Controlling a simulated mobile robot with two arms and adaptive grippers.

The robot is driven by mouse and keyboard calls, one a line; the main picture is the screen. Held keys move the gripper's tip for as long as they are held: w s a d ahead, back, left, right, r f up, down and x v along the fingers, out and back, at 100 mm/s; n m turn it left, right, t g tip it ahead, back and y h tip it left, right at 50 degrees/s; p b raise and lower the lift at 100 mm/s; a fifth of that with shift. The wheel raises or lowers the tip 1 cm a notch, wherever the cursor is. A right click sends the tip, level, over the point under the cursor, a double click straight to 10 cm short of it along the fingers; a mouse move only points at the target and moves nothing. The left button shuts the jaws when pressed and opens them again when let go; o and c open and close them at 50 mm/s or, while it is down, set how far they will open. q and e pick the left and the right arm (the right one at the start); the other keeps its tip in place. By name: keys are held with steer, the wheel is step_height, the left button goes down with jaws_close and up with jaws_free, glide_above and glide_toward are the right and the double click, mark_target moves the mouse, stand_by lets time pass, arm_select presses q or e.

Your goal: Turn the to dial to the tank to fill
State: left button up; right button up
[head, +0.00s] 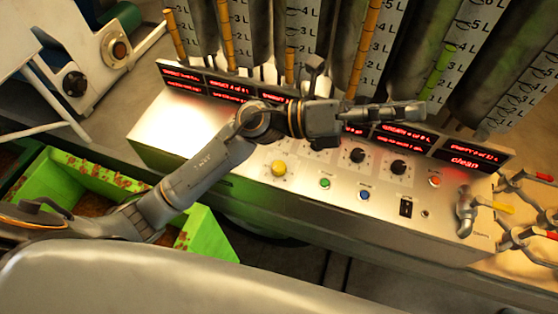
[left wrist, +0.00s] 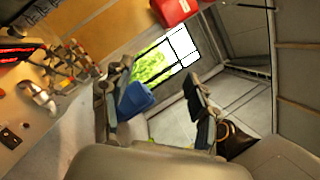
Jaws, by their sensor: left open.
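The metal control panel (head: 300,200) has two black round dials in the head view, one (head: 357,156) just below my left gripper and one (head: 398,167) to its right. Their labels are too small to read, so I cannot tell which is the to dial. My left arm crosses over the panel and hides part of its dial row. My left gripper (head: 415,111) is above the panel's back part, pointing right, apart from the dials. In the left wrist view its fingers (left wrist: 157,108) are spread with nothing between them. My right gripper is not in view.
Red-lit displays (head: 403,137) line the panel's back edge, before tall scaled tubes (head: 385,40). The panel front has yellow (head: 278,168), green (head: 325,183), blue (head: 364,194) and red (head: 434,181) buttons and a tap (head: 466,210). A green bin (head: 208,236) stands at left.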

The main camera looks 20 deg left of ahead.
arm_select(q)
step_height(320, 180, down, 7)
steer(key=s+d+m+g+y, duration=0.2)
steer(key=s+m+g+y, duration=0.1)
steer(key=m+g+y, duration=0.3)
steer(key=m+t+y, duration=0.3)
steer(key=m+y, duration=0.2)
steer(key=y, duration=1)
glide_above(279, 166)
step_height(279, 166, down, 11)
step_height(279, 166, down, 12)
steer(key=p, duration=0.3)
steer(key=shift+f+p, duration=0.25)
steer(key=shift+p, duration=0.1)
steer(key=shift+f, duration=0.65)
steer(key=c, duration=1.2)
